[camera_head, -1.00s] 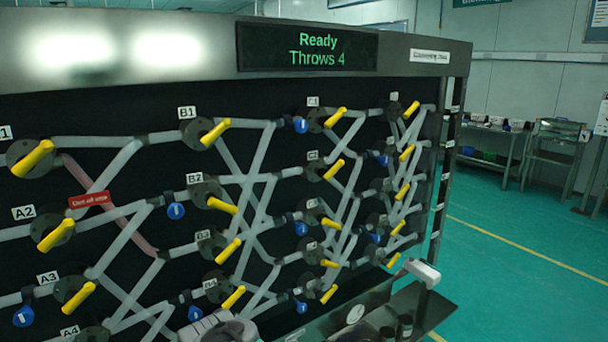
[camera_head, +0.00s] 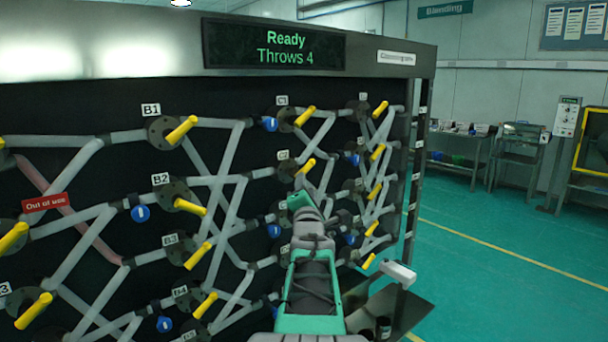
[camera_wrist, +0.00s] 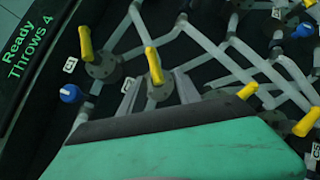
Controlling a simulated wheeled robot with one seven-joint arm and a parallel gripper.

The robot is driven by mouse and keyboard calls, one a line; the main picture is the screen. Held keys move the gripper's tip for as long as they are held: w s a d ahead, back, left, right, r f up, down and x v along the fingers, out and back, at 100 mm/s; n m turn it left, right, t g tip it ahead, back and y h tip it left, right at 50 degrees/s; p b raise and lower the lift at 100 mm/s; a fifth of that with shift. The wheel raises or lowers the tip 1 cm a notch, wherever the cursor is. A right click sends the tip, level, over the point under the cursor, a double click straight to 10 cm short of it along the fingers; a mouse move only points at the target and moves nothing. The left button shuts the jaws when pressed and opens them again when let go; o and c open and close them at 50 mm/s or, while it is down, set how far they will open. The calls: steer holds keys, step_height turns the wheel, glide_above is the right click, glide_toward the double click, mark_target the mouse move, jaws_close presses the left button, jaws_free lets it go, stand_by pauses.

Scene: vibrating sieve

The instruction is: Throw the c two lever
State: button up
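The C2 lever (camera_head: 305,167) is a yellow handle on a round dark hub, second from the top in the C column of the pipe panel. It points up and to the right. In the wrist view the C2 lever (camera_wrist: 153,65) stands upright in the picture between the two grey fingers of my gripper (camera_wrist: 157,77). The fingers are apart, and I cannot tell whether they touch it. In the head view my green wrist hides the C2 hub's lower surroundings and the C3 lever. The C1 lever (camera_head: 305,115) is just above.
The display (camera_head: 274,45) reads "Ready, Throws 4". Blue round knobs (camera_head: 269,124) sit on pipes near the levers. A red "Out of use" tag (camera_head: 45,203) hangs at the left. Floor is clear to the right.

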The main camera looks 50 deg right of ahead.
mark_target(304, 171)
steer(key=shift+w+d+r+n, duration=0.25)
steer(key=shift+r+n, duration=0.35)
steer(key=p+x, duration=0.2)
steer(key=x, duration=0.5)
steer(key=shift+f, duration=0.1)
steer(key=shift+c, duration=0.6)
jaws_close()
